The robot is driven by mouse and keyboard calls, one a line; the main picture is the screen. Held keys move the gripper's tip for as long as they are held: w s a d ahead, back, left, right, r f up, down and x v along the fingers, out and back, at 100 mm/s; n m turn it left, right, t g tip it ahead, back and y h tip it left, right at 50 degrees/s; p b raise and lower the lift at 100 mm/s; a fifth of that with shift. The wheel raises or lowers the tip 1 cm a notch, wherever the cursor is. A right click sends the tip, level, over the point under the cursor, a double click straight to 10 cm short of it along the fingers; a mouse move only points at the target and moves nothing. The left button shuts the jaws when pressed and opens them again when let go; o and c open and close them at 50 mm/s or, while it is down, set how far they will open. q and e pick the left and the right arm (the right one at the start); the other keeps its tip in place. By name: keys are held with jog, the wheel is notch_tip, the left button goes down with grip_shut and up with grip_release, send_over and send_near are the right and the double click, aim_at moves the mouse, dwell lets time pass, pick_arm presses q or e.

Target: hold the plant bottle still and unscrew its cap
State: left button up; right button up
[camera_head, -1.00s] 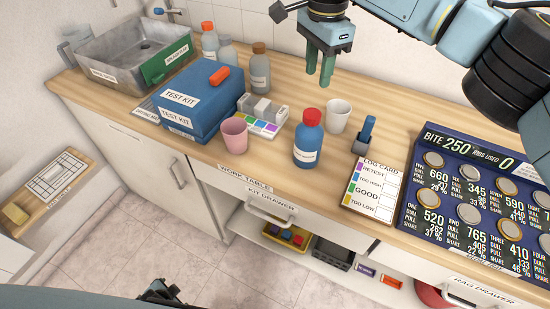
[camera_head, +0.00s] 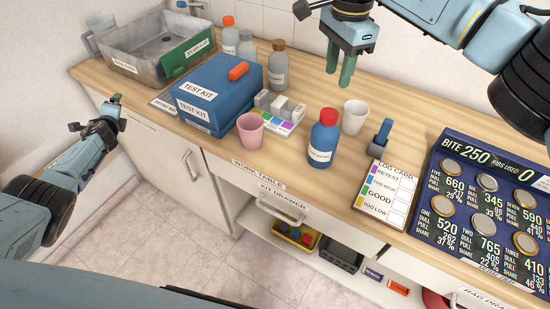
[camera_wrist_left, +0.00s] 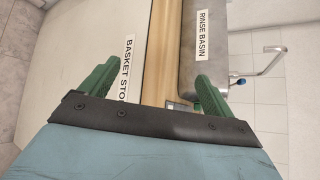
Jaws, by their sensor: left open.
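A blue bottle with a red cap (camera_head: 328,116) stands upright near the front edge of the work table (camera_head: 296,183). The cap is on, and the white label (camera_head: 320,154) is too small to read. My right gripper (camera_head: 339,79) hangs over the table behind the bottle, green fingers pointing down, apart and empty. My left gripper (camera_head: 101,115) is at the table's left end, far from the bottle. In the left wrist view its green fingers (camera_wrist_left: 152,85) are wide apart with nothing held between them.
A white cup (camera_head: 354,117) and a blue stand (camera_head: 381,138) are right of the bottle. A pink cup (camera_head: 250,129), color strip (camera_head: 290,120) and blue test kit (camera_head: 219,92) are left. Grey bottles (camera_head: 278,70) and a rinse basin (camera_head: 130,62) stand farther back.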

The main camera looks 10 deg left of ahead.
pick_arm(q)
jog(key=w+a+r+m+t, duration=0.1)
jog(key=w+r+m+t, duration=0.35)
jog(key=r, duration=1.05)
jog(key=w+d+r+t+h, duration=0.1)
jog(key=w+d+r+h, duration=0.15)
jog(key=d, duration=0.85)
jog(key=w+d+r+h, duration=0.2)
jog(key=w+d, duration=0.1)
jog(key=d, duration=0.8)
jog(key=w+d+r+t+h, duration=0.1)
jog(key=w+d+r+h, duration=0.15)
jog(key=d, duration=0.85)
jog(key=n+g+h, duration=0.7)
jog(key=n+h, duration=0.1)
jog(key=n, duration=0.7)
send_near(321, 147)
jog(key=a+f, duration=0.2)
jog(key=x, duration=1.3)
jog(key=shift+w+d, duration=0.3)
